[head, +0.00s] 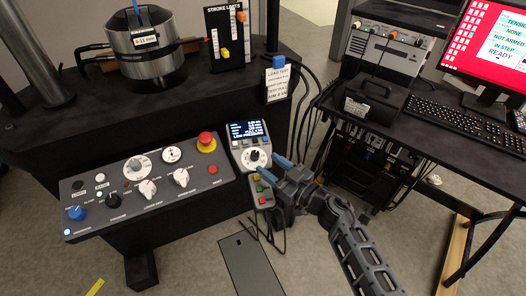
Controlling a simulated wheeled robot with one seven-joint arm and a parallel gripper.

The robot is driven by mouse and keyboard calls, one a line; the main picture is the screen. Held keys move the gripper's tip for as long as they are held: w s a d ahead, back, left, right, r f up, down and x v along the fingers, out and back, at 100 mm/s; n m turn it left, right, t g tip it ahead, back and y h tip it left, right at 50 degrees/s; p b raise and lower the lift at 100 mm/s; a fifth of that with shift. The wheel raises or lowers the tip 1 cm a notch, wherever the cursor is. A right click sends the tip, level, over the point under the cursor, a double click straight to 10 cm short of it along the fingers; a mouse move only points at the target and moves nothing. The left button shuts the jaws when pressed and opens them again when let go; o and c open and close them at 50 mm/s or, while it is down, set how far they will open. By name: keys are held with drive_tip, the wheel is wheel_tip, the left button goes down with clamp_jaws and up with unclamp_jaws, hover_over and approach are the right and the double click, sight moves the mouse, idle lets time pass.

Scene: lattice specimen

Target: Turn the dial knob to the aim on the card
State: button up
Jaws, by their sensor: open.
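A small handset (248,147) with a lit screen stands at the right end of the grey control panel. Below its screen is a round white dial with a dark knob (254,155) in the middle; its exact pointer setting is too small to read. My gripper (275,171) is just right of and below this dial, open, with its blue-tipped fingers pointing left towards the handset. I see no contact with the knob. A white card (280,85) headed "LOAD TEST" hangs under a blue clip on the machine's front edge; its smaller lines are hard to read.
The control panel (150,205) carries several other knobs, including a blue one (76,212), and a red emergency button (207,142). A button box (262,190) sits below the handset. Dark cables hang nearby. A desk with a keyboard (445,112) and monitor stands at right.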

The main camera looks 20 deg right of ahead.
sight(258, 155)
drive_tip(key=x, duration=0.7)
drive_tip(key=shift+d+b, duration=0.1)
drive_tip(key=shift+b, duration=0.2)
drive_tip(key=c, duration=0.9)
